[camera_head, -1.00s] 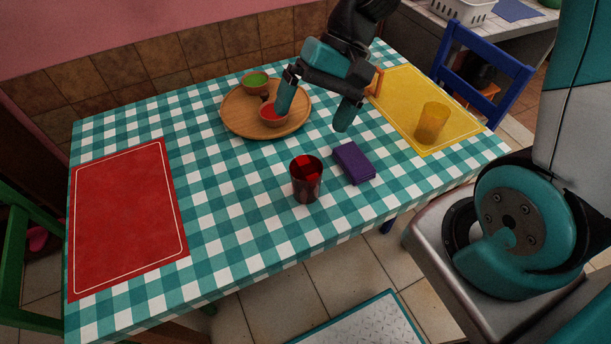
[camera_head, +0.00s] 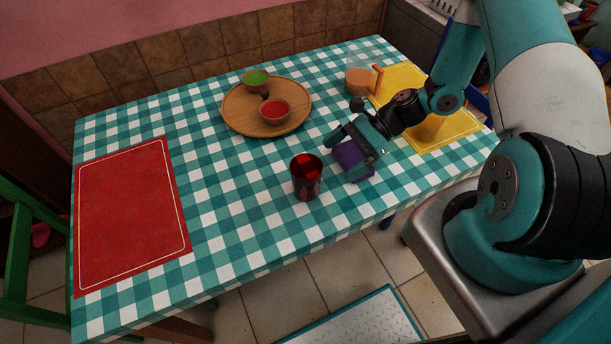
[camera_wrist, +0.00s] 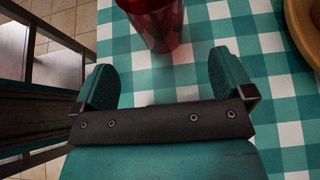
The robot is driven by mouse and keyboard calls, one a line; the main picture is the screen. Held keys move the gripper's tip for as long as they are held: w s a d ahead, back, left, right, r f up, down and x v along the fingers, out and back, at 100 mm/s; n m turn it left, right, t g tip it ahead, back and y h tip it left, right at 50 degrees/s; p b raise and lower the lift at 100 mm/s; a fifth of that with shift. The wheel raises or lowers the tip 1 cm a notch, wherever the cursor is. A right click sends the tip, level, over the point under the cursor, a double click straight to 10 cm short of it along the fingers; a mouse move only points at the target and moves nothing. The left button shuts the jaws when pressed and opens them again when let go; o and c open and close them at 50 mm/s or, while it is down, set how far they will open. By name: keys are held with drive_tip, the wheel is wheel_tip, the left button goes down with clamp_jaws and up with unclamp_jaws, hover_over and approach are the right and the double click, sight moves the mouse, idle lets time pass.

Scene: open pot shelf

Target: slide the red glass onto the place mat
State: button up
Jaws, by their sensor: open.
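The red glass (camera_head: 306,177) stands upright on the checkered table near its front edge. In the wrist view, the red glass (camera_wrist: 158,22) is just beyond and between my fingertips. My gripper (camera_head: 349,153) is open and low over the table, to the right of the glass and apart from it. Both fingers of my gripper (camera_wrist: 163,62) show spread in the wrist view, with nothing between them. A red place mat (camera_head: 130,215) lies flat and empty at the left end. A yellow place mat (camera_head: 405,78) lies at the right, partly hidden by my arm.
A purple block (camera_head: 350,160) lies beside the glass, partly under my gripper. A round wooden tray (camera_head: 237,115) holds a green-filled bowl (camera_head: 256,78) and a red-filled bowl (camera_head: 274,110). A jug (camera_head: 360,80) stands at the back. The table between glass and red mat is clear.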

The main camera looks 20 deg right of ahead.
sight(310, 180)
drive_tip(key=b+x, duration=0.3)
drive_tip(key=x, duration=0.6)
drive_tip(key=shift+a, duration=0.15)
drive_tip(key=c, duration=0.8)
